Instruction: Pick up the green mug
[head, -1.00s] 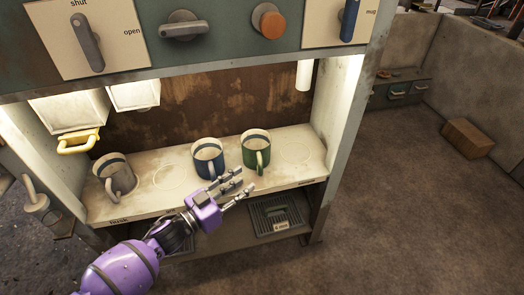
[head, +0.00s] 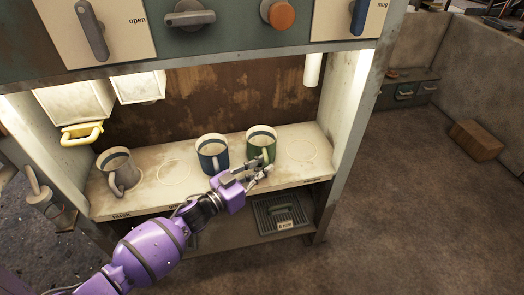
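The green mug (head: 258,143) stands upright on the pale shelf (head: 180,202), with its handle toward me. My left gripper (head: 262,172) is at the front of this mug, by the lower end of its handle. Its fingers look spread apart, and I cannot tell whether they touch the handle. A blue mug (head: 211,159) stands just left of the green one, behind my gripper. A grey mug (head: 121,175) stands at the left end of the shelf. My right gripper is not in view.
Above the shelf is a panel with an orange knob (head: 279,13) and levers. A yellow handle (head: 82,133) juts out at the left. An empty ring mark (head: 301,150) lies right of the green mug. A drain grate (head: 283,214) sits on the lower shelf.

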